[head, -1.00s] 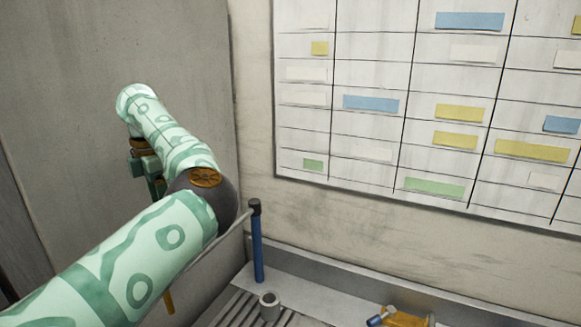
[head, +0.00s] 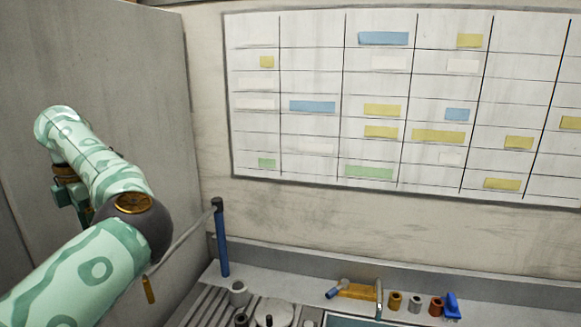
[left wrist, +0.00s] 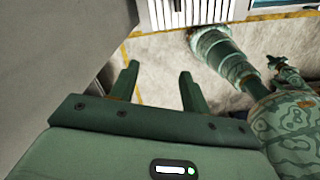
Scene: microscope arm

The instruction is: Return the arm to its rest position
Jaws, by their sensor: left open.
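A slim grey rod (head: 185,240) reaches left and down from a blue upright post (head: 222,240) at the back of the counter. A small orange handle (head: 150,290) hangs near the rod's left end, which is partly hidden behind my left arm. My left gripper (head: 68,205) is far left in the head view, beyond the elbow and apart from the rod and handle. In the left wrist view my left gripper (left wrist: 158,75) is open, with nothing between its two fingers. A possible right gripper (left wrist: 277,65) is too small there to read.
A grey partition (head: 120,80) stands at the left. The counter has a ribbed drainboard (head: 200,310), a small grey cup (head: 238,294), an orange holder (head: 358,292) and several small parts. A chart board (head: 400,100) covers the wall. Yellow-lined floor (left wrist: 160,55) lies below the fingers.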

